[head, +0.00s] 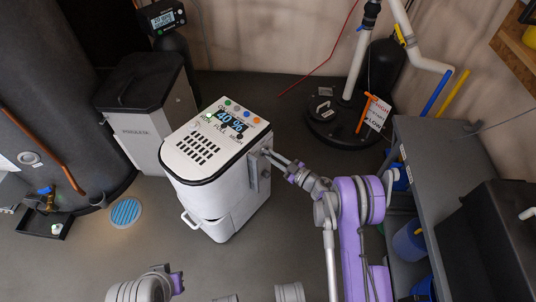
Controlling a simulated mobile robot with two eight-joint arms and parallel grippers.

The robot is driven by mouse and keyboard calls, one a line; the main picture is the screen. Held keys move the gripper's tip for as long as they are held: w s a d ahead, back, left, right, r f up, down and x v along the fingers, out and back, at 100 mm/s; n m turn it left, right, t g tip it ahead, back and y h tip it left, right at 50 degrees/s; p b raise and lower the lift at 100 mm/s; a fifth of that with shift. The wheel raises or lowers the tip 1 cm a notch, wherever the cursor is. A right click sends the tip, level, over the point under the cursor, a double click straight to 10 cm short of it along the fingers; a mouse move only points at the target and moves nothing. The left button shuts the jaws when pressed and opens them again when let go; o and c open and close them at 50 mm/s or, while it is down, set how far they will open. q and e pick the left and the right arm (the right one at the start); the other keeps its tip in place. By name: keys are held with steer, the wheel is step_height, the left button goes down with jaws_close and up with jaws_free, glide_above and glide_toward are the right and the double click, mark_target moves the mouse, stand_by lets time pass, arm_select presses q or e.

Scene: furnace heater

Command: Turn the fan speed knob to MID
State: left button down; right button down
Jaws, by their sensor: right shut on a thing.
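The white appliance (218,165) stands on the floor near the middle of the head view, with a vent grille and a lit display (231,121) reading 40 % on its top. Colored buttons run along the back of the top. My right gripper (270,154) reaches in from the right and is shut at the upper right side of the appliance, on what seems to be the fan speed knob. The fingers hide the knob, so its setting cannot be read. A grey bracket (262,178) is on the same side below the fingers.
A grey-black bin (145,120) and a large dark tank (50,90) stand to the left. A black sump lid (345,125) with white pipes is behind right. A grey shelf unit (440,165) flanks my right arm. Floor is clear left of the appliance around a blue drain (126,212).

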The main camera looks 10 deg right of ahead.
steer(key=shift+m, duration=0.6)
steer(key=m, duration=0.2)
steer(key=shift+m, duration=0.4)
steer(key=c, duration=0.7)
jaws_free()
steer(key=shift+s+d, duration=0.1)
steer(key=v, duration=0.6)
steer(key=shift+s+d, duration=0.2)
steer(key=shift+s, duration=0.1)
